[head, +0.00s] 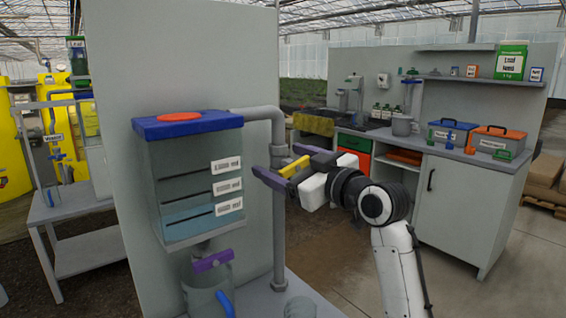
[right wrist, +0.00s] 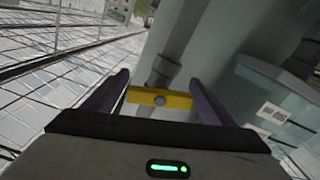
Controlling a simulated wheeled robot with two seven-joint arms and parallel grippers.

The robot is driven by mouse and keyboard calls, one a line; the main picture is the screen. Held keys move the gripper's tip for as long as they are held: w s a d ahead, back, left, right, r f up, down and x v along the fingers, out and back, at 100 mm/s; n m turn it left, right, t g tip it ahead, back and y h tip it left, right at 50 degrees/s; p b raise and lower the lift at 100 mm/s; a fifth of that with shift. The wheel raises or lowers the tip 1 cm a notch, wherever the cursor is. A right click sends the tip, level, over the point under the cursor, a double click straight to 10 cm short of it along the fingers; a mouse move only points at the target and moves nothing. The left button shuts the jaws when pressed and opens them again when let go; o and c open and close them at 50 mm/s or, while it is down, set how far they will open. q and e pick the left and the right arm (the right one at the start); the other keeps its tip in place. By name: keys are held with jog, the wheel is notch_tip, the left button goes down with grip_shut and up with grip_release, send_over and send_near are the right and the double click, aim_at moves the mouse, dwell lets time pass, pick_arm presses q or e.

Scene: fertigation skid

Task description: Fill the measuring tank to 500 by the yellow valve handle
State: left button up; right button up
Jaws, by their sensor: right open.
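The measuring tank (head: 160,160), clear with a blue lid, is fixed to a grey panel. Bluish liquid (head: 185,226) fills its bottom, with the surface close to the lowest of its marked lines. The label print is too blurred to read surely. The yellow valve handle (head: 294,167) sits on the grey pipe right of the tank. My right gripper (head: 277,160) is open, with its purple fingers on either side of the handle. In the right wrist view the yellow handle (right wrist: 172,101) lies crosswise between the fingers; contact cannot be told. My left gripper is not in view.
A purple handle (head: 212,262) is on the outlet below the tank, above a clear jug (head: 203,296) with a blue handle. The grey pipe (head: 279,230) runs down beside my right gripper. A workbench (head: 455,205) with toolboxes stands behind at right.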

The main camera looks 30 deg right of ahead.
jog(key=s, duration=0.9)
jog(key=shift+s+d+b, duration=0.3)
jog(key=shift+s+d, duration=0.1)
dwell(6.7)
